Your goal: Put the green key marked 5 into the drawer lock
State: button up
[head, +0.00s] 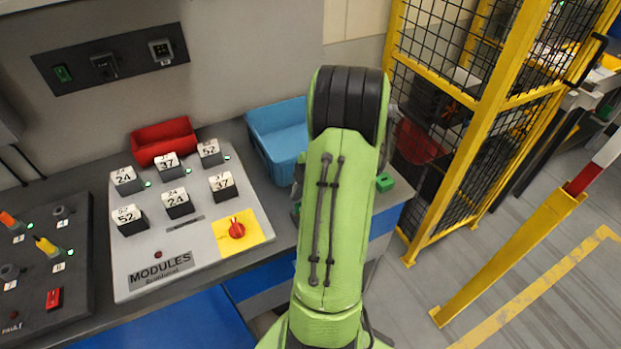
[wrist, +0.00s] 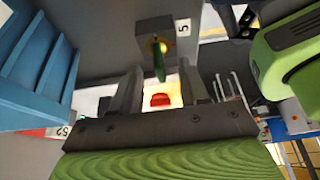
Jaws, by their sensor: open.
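In the wrist view a slim green key (wrist: 159,65) sits at a round brass fitting (wrist: 153,46) below a dark grey block. A white label reading 5 (wrist: 183,27) is beside the fitting. I cannot tell how deep the key sits in it, or whether this is the drawer lock. My gripper (wrist: 160,82) is open. Its two grey fingers stand apart, with the key in view between and beyond them, and I see no contact. In the head view my arm hides the gripper, the key and the fitting.
A blue bin (head: 278,132) stands behind my arm's left side, also in the wrist view (wrist: 38,65). A red bin (head: 163,139) and the module panel (head: 150,285) with its red knob (head: 237,229) are left. A green block (head: 385,182) lies right, near a yellow fence (head: 492,105).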

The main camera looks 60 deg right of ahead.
jog(key=p+v, duration=0.4)
jog(key=v, duration=1)
jog(key=shift+w+a, duration=0.1)
